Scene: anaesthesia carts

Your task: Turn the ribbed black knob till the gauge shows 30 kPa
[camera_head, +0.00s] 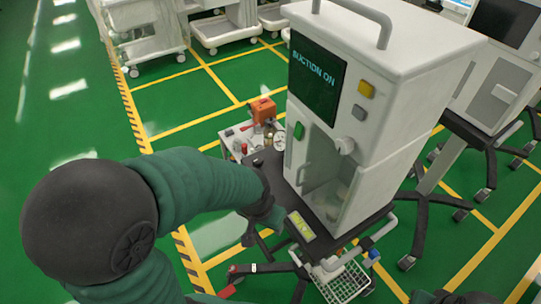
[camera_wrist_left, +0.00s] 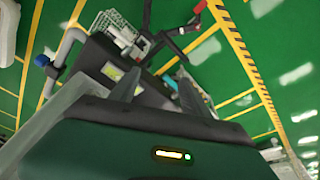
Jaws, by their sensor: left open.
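A small round white-faced gauge (camera_head: 279,140) stands behind the left front edge of the suction machine (camera_head: 345,190). Its reading is too small to make out. I cannot pick out a ribbed black knob for certain; my forearm and gripper cover part of the area below the gauge. My left gripper (camera_head: 268,212) is at the left edge of the machine's dark shelf (camera_head: 327,237), below and left of the gauge. In the left wrist view its two fingers (camera_wrist_left: 105,88) are apart, with nothing seen between them.
A yellow-green label (camera_head: 301,226) lies on the shelf. An orange device (camera_head: 262,109) stands on a cluttered cart behind. A wire basket (camera_head: 346,282) and grey rails hang at the shelf's front right. Other carts (camera_head: 145,28) stand farther back. Green floor is open at left.

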